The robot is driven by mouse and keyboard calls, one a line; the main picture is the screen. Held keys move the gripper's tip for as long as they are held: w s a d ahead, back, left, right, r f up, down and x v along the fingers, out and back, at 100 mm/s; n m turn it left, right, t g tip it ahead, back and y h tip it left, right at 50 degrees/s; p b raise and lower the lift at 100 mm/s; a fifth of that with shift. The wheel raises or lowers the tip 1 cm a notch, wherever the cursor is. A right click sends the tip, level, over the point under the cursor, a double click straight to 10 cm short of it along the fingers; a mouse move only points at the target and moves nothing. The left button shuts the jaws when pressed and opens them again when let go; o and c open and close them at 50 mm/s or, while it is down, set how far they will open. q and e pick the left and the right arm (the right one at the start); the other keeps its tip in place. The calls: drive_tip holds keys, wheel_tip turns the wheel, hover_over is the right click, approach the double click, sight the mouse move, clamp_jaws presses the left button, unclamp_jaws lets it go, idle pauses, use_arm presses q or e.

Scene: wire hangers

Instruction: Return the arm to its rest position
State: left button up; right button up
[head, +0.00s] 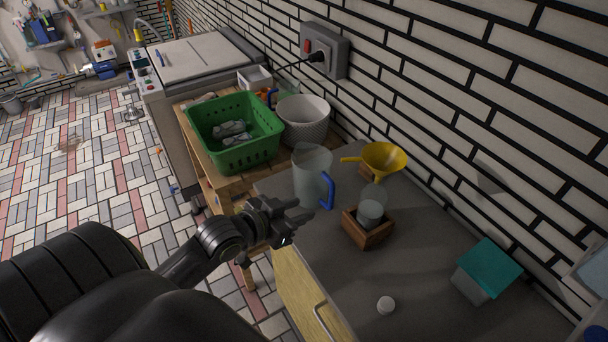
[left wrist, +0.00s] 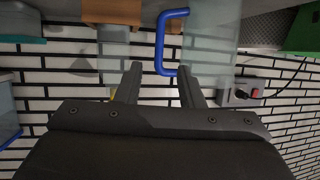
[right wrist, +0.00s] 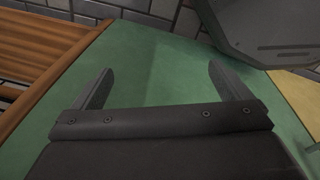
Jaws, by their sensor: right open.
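My left gripper (head: 306,207) is over the near edge of the grey counter, close to a clear jug (head: 312,172) with a blue handle (head: 328,190). In the left wrist view its two fingers (left wrist: 159,80) stand apart, and the blue handle (left wrist: 160,45) shows beyond them; I cannot tell whether they touch it. Nothing is clearly gripped. My right gripper is outside the head view. In the right wrist view its fingers (right wrist: 155,85) are wide apart and empty, in front of a green surface (right wrist: 150,60).
A green basket (head: 235,158) and white basket (head: 303,130) stand behind. A brick wall bounds the right.

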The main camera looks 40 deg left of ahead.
use_arm(q)
drive_tip(key=s+f+n+g+y, duration=0.2)
drive_tip(key=s+f+g, duration=0.3)
drive_tip(key=s, duration=0.5)
drive_tip(key=s+f+n+g+y, duration=0.15)
drive_tip(key=s+f+g, duration=0.35)
drive_tip(key=s, duration=0.5)
wheel_tip(320, 180, down, 26)
drive_tip(key=a+r+g, duration=0.1)
drive_tip(key=a, duration=0.1)
drive_tip(key=s+d+f+g, duration=0.1)
drive_tip(key=s+f, duration=1.3)
drive_tip(key=f, duration=0.2)
drive_tip(key=shift+s+d, duration=0.2)
drive_tip(key=shift+s, duration=0.1)
